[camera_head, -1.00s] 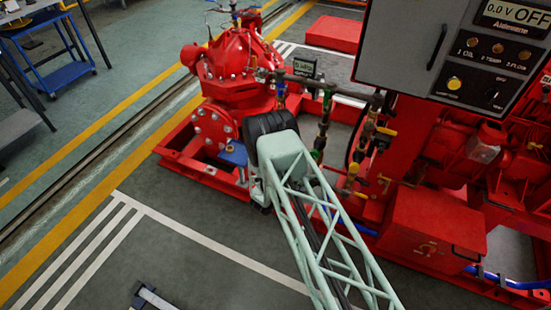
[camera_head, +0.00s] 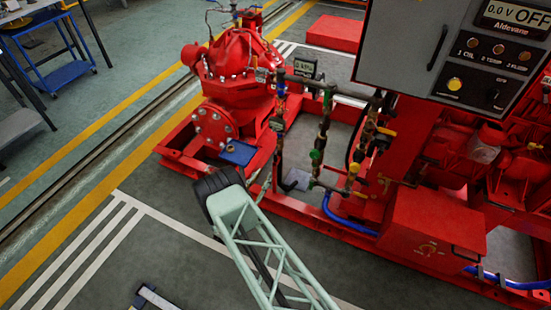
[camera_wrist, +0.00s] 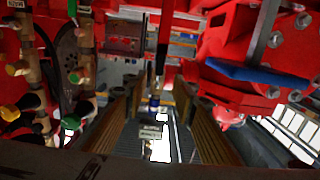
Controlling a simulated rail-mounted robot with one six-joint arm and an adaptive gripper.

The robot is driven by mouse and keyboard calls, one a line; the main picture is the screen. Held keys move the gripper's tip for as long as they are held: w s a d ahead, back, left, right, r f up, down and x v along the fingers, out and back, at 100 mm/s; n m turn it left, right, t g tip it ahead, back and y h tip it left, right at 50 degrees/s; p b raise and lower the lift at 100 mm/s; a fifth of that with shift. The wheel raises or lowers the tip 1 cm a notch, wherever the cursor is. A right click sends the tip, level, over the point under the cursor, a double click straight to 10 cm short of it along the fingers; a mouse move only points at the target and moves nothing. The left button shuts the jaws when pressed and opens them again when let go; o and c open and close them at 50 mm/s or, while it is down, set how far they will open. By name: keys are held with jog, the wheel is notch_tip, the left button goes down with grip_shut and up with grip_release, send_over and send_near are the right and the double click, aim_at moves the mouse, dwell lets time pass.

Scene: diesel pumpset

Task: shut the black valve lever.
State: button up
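In the wrist view, a dark upright bar (camera_wrist: 163,40), which looks like the black valve lever, stands ahead of the gap between my fingers. A small blue fitting (camera_wrist: 154,103) shows below it. My gripper (camera_wrist: 155,105) is open, with its two ribbed, brownish fingers apart and nothing seen held between them. I cannot tell how far the bar is from the fingertips. In the head view, the pipework (camera_head: 280,100) with its valves stands beside the red pump; the lever is too small to tell there, and my arm's end largely hides the gripper.
The red pump (camera_head: 240,65) stands at the back left and the grey control box (camera_head: 410,45) overhangs at the right. Pipes with coloured knobs (camera_wrist: 30,72) are left of my fingers; a blue plate (camera_wrist: 250,73) is on the right. Striped floor (camera_head: 75,255) is open at the front left.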

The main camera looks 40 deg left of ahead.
aim_at(275, 158)
jog(key=shift+w, duration=0.15)
jog(key=shift+b+x, duration=1.65)
jog(key=shift+x, duration=5.15)
grip_shut()
